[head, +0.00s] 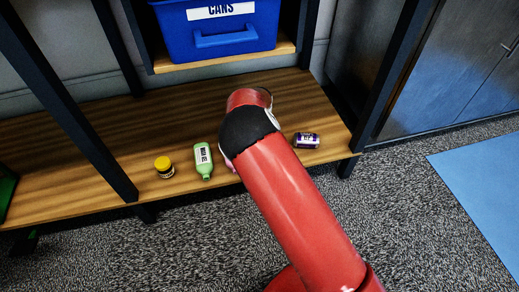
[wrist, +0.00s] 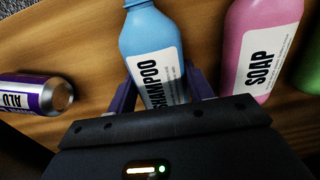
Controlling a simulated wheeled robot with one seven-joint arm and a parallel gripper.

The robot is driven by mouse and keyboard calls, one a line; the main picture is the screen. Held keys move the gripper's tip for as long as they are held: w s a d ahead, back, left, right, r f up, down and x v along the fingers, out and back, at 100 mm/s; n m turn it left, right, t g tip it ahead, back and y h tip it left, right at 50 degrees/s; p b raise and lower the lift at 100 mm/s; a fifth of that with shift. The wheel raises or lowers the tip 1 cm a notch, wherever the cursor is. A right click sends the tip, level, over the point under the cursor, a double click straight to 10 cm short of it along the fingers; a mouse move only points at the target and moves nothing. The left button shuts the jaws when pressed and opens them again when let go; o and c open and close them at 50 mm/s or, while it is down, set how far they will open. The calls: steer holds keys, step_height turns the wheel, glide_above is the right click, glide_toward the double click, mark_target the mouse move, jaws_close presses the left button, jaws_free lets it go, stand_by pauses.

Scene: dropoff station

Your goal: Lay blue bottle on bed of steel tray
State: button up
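The blue bottle (wrist: 150,35), with a white SHAMPOO label, shows in the wrist view over the wooden shelf, its neck toward the top edge. My gripper (wrist: 160,98) has one purple finger on each side of the bottle's lower body. The fingers look spread, with no clear sign of a squeeze; their tips are partly hidden. In the head view my red arm hides the gripper and the blue bottle. No steel tray is seen in either view.
A pink SOAP bottle (wrist: 262,45) is close on the right, a purple ALU can (wrist: 38,94) on the left. A green bottle (head: 203,160) and yellow-lidded jar (head: 164,167) share the wooden shelf (head: 105,145). A blue CANS bin (head: 225,35) stands above. Dark posts frame the shelf.

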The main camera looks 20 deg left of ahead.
steer(key=shift+r, duration=0.1)
steer(key=shift+r+p, duration=1.65)
steer(key=shift+r, duration=0.75)
